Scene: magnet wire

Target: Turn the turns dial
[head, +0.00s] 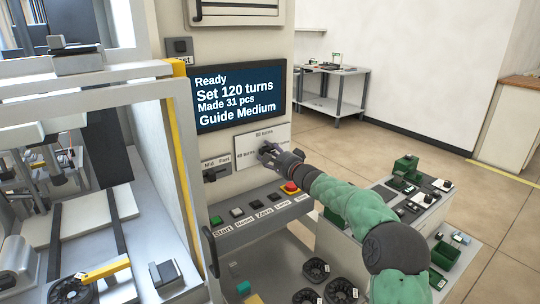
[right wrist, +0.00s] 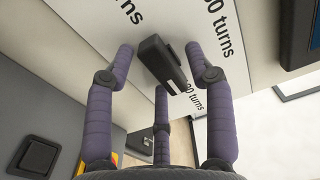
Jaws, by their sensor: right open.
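The turns dial has a dark bar-shaped knob (right wrist: 162,62) on a white plate (head: 247,154) printed with turn counts, including "80 turns" at the top. In the right wrist view the knob sits tilted between the fingers of my right gripper (right wrist: 160,70). The fingers are spread around it, with gaps visible on both sides. In the head view my right gripper (head: 272,155) is at the plate and hides most of the knob. The screen (head: 238,97) reads "Ready", "Set 120 turns", "Made 31 pcs" and "Guide Medium". My left gripper is not in view.
A Mid/Fast switch (head: 216,170) is left of the dial plate. Below, a sloped panel (head: 262,214) carries several buttons and a red mushroom button (head: 290,188). A yellow-edged frame (head: 182,180) stands left. A parts table (head: 412,210) is at right.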

